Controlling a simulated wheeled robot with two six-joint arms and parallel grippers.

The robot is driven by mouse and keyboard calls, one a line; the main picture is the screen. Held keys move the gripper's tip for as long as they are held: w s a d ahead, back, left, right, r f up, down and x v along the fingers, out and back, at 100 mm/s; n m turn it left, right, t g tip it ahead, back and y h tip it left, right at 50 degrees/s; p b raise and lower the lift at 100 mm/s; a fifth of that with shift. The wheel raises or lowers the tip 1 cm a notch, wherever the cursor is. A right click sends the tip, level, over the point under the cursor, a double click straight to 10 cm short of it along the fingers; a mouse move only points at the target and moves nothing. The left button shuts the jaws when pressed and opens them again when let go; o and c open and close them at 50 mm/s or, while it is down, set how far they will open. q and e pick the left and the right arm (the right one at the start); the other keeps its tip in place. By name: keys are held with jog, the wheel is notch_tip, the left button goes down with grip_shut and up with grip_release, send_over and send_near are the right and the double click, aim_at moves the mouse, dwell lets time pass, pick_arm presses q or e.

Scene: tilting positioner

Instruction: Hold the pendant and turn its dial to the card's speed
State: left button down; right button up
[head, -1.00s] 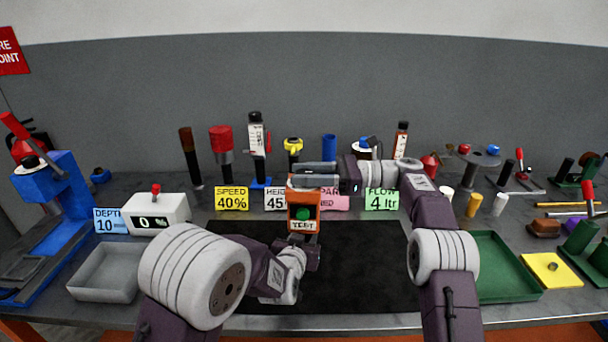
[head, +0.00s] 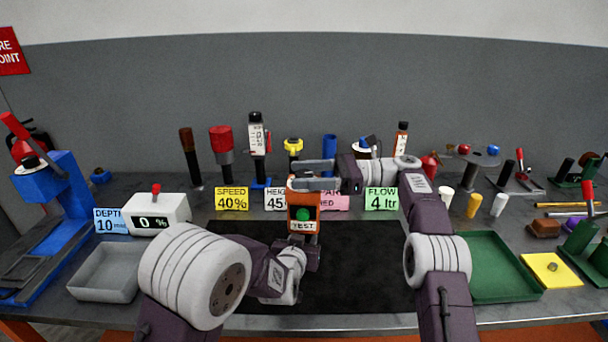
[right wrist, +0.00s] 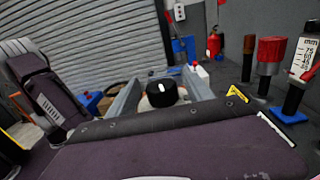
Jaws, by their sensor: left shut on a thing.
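The pendant (head: 292,212) is an orange box with a green button and a TEST label, upright above the black mat. My left gripper (head: 306,240) is shut on its lower end; its fingertips are hard to see. My right gripper (head: 316,175) is open at the pendant's top. In the right wrist view the black dial (right wrist: 162,93), with a white mark pointing roughly up, shows between the two fingers (right wrist: 160,98); contact is not clear. The yellow speed card (head: 231,198) reads SPEED 40%. The white display box (head: 155,212) reads 0 %.
Other cards, including a green FLOW card (head: 381,199), stand behind the black mat (head: 360,270). A grey tray (head: 105,272) lies left and a green tray (head: 500,268) right. Several upright tools line the back. The mat is clear of loose objects.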

pick_arm(q)
jog(key=shift+f, duration=0.1)
pick_arm(e)
jog(key=shift+t, duration=0.3)
